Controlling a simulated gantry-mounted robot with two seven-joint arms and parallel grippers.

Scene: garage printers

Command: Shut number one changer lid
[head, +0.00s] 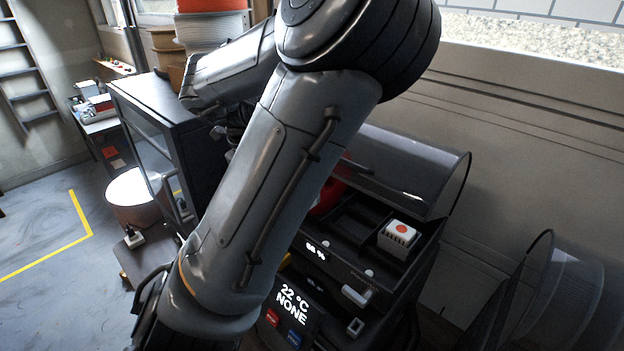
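A dark changer box (436,240) stands right of centre with its smoky see-through lid (415,170) raised at the back. Inside are dark compartments and a white block with an orange-red dot (398,236). A second smoky curved lid (565,290) shows at the lower right, partly cut off by the frame edge. I cannot read a number on either, so I cannot tell which is number one. My large grey arm crosses the middle and hides the left part of the nearer changer. Neither of my grippers is in view.
A display panel (290,303) reading "22 °C NONE" with red and blue buttons sits in front of the changer. A dark glass-doored cabinet (150,135) stands left, close behind my arm. Stacked spools (212,28) stand on top. Open floor (50,225) lies at the far left.

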